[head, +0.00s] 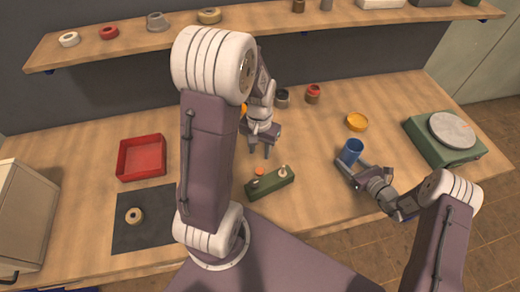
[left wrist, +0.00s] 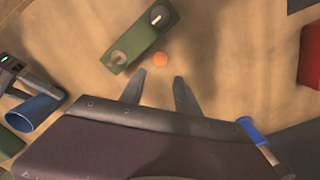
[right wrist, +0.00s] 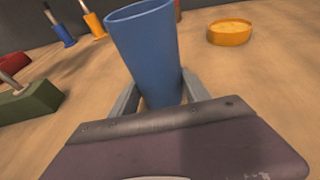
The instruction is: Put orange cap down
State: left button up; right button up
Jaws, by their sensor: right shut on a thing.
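My left gripper (head: 259,153) is open and empty, pointing down over the table near the block. My right gripper (right wrist: 160,88) is shut on a blue cup (right wrist: 146,45), which stands upright with a slight tilt. The cup also shows in the head view (head: 351,150).
A shallow yellow dish (head: 357,122) lies behind the blue cup. A green scale-like device (head: 447,147) stands at the right. A red tray (head: 141,157) and a dark mat (head: 150,235) with a tan ring (head: 134,215) are at the left. A shelf (head: 120,45) runs along the back.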

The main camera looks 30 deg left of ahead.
pick_arm(q)
jog(key=s+d+r+m+t, duration=0.1)
jog(key=s+d+r, duration=0.1)
jog(key=s+d, duration=0.4)
jog(key=shift+s+d, duration=0.4)
jog(key=shift+d, duration=0.7)
jog(key=o, duration=0.4)
jog(key=n+g, duration=0.1)
jog(key=n, duration=1.7)
send_over(259, 170)
notch_tip(259, 170, down, 9)
jog(key=shift+f, duration=0.1)
jog(key=shift+s+f, duration=0.1)
jog(key=shift+f, duration=2.5)
